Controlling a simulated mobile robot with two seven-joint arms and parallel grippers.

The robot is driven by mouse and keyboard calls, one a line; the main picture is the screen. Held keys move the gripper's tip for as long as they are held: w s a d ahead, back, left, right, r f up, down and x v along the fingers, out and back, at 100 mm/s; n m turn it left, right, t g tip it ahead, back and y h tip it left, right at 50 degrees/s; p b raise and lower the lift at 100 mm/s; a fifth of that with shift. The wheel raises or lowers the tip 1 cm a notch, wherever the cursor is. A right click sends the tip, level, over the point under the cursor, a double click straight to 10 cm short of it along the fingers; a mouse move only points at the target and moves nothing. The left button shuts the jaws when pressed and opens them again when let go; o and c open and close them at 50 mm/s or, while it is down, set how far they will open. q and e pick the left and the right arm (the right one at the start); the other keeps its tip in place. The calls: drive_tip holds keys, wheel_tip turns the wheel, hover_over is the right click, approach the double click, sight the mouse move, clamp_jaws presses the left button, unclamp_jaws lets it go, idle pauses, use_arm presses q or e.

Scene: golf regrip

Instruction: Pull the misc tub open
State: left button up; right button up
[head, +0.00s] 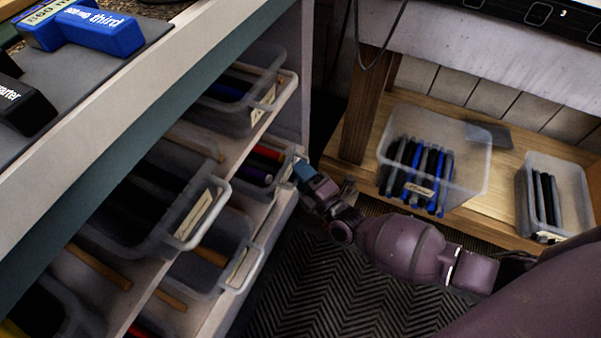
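A clear tub (286,163) with red and purple grips inside sits in the shelf unit, its front end facing my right arm. Its label is too small to read, so I cannot confirm that it is the misc tub. My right gripper (303,172) is at the front end of this tub, at its rim or handle. The fingertips are small and partly hidden, so I cannot tell whether they are open, shut or touching the tub. My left gripper is not in view.
Other clear tubs stand around it: one above (283,90), one at left (205,212) and one below (245,268). Two tubs of grips, one larger (470,165) and one smaller (570,175), stand on a wooden shelf (365,180) at right. Dark herringbone matting (330,285) covers the floor.

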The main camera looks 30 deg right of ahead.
clamp_jaws()
drive_tip(key=shift+s, duration=0.1)
use_arm(q)
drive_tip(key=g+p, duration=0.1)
drive_tip(key=p, duration=0.1)
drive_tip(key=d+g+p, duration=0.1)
drive_tip(key=p, duration=0.1)
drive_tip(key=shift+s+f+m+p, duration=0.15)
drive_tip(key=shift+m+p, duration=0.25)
use_arm(e)
drive_tip(key=s+d, duration=1.3)
drive_tip(key=s, duration=0.3)
drive_tip(key=shift+s, duration=0.35)
unclamp_jaws()
